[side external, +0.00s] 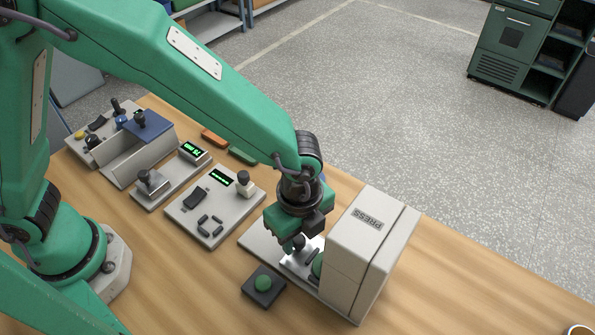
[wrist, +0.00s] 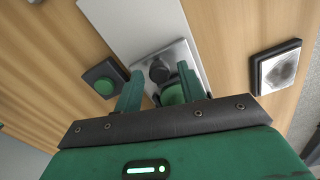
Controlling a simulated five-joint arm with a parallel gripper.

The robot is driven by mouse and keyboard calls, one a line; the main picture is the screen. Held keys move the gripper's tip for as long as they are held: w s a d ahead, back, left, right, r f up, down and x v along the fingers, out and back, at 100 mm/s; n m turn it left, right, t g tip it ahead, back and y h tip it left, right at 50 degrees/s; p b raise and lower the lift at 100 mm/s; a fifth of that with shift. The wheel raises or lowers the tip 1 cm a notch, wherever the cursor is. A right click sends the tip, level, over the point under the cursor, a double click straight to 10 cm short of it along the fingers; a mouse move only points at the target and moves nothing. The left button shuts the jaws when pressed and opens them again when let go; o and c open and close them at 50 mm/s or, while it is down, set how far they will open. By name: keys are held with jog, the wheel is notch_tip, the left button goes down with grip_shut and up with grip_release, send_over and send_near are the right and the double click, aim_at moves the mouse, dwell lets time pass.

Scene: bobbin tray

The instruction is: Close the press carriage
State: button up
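The press (side external: 362,255) is a pale grey block labelled PRESS, standing at the right end of a pale base plate (side external: 262,244). Its carriage (side external: 294,265) is a shiny metal plate in front of the block, also visible in the wrist view (wrist: 178,53). A black knob (wrist: 159,71) stands on the carriage, and a green round piece (wrist: 173,95) sits beside it. My gripper (wrist: 158,82) points down over the carriage, its two green fingers apart on either side of the knob. I cannot tell whether either finger touches it. In the side view my gripper (side external: 299,240) partly hides the knob.
A green push button (side external: 263,283) on a black base sits in front of the press. A panel with a small display (side external: 215,205) and several other devices stand to the left. Green and orange blocks (side external: 213,138) lie behind.

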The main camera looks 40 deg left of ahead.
jog(key=shift+o, duration=0.2)
jog(key=shift+r, duration=0.15)
jog(key=shift+r, duration=3.75)
jog(key=n, duration=0.2)
jog(key=n+t+h, duration=0.1)
jog(key=shift+s+a+f+n, duration=0.2)
jog(key=shift+s+a+n, duration=0.1)
jog(key=shift+s+a, duration=0.1)
jog(key=n, duration=0.2)
jog(key=s+a+n+t+h, duration=0.1)
jog(key=n, duration=0.2)
jog(key=n+t+h, duration=0.1)
jog(key=n, duration=0.2)
jog(key=shift+s+a+f, duration=0.15)
jog(key=shift+s+a, duration=0.25)
jog(key=shift+x, duration=3.9)
jog(key=shift+w, duration=0.1)
